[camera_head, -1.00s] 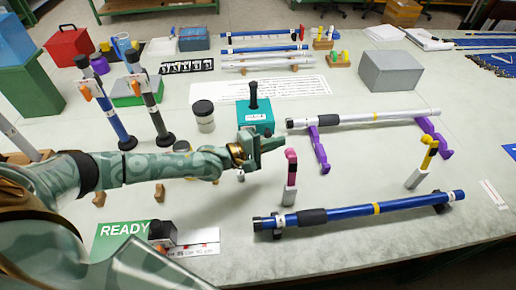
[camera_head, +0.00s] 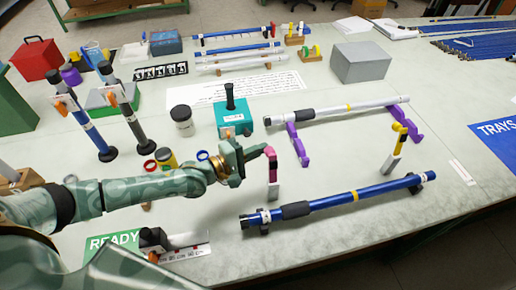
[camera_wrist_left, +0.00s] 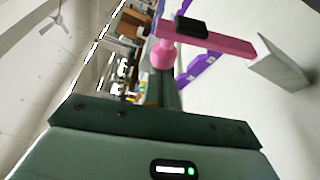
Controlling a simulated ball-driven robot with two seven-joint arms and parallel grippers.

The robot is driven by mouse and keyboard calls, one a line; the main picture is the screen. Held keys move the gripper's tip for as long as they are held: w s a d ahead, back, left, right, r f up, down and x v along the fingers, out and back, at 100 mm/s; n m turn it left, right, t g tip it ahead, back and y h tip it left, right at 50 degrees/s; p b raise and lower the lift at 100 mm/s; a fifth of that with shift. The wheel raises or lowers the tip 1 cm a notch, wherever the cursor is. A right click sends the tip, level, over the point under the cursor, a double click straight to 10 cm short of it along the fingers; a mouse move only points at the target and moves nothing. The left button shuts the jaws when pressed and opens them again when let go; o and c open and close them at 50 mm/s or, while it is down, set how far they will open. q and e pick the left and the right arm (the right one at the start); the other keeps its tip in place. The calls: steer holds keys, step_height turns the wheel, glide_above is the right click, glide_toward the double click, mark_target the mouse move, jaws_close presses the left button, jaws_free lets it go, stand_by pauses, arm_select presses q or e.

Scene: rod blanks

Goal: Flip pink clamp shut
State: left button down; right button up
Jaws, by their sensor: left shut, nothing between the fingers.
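The pink clamp (camera_head: 271,163) stands on a pale post (camera_head: 273,190) behind the left part of the blue rod (camera_head: 335,201). Its pink arm points up, away from the rod. In the left wrist view the pink clamp (camera_wrist_left: 215,40) shows close up, with a black pad (camera_wrist_left: 190,27) on its arm. My left gripper (camera_head: 257,153) is shut and empty. Its fingertips are just left of the clamp's upper end, very close; I cannot tell whether they touch. The wrist view shows the narrow closed fingers (camera_wrist_left: 167,88) reaching to the clamp's rounded end. My right gripper is out of view.
A yellow clamp (camera_head: 399,136) stands behind the rod's right part. A white rod (camera_head: 335,112) rests on purple supports (camera_head: 298,146) behind. A teal box (camera_head: 233,117) and jars are behind my left arm. A READY mat (camera_head: 100,243) lies front left.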

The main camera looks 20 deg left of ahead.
mark_target(272, 156)
arm_select(q)
steer(key=shift+s+d+r+m+p, duration=0.5)
steer(key=shift+s+r+m, duration=0.15)
steer(key=shift+m, duration=0.25)
steer(key=shift+s+d+r+m+t+h, duration=0.2)
steer(key=shift+s+m, duration=0.1)
steer(key=shift+m, duration=0.1)
steer(key=shift+s+d+r+m+t+h, duration=0.1)
steer(key=shift+s+d+m+t, duration=0.1)
steer(key=shift+s+m, duration=0.15)
steer(key=s+m, duration=0.1)
steer(key=d+m, duration=0.1)
steer(key=m, duration=0.1)
steer(key=shift+s+d+r+t+h+p, duration=0.1)
steer(key=shift+s+r+t+h+p, duration=0.1)
steer(key=shift+s+t+h+p, duration=0.15)
steer(key=s+d+f+m+h+b, duration=0.1)
steer(key=s+m, duration=0.1)
steer(key=m, duration=0.3)
steer(key=s+d+f+m+g+h+b, duration=0.1)
steer(key=s+d+m+h+b, duration=0.1)
steer(key=m, duration=0.3)
steer(key=s+d+f+m+g+h+b, duration=0.1)
steer(key=s+d+f+m+h+b, duration=0.1)
steer(key=m, duration=0.3)
steer(key=shift+s+h, duration=0.25)
steer(key=shift+s, duration=0.6)
steer(key=shift+s+d+f+b, duration=0.25)
steer(key=shift+s+f+b, duration=0.05)
steer(key=shift+f+b, duration=0.05)
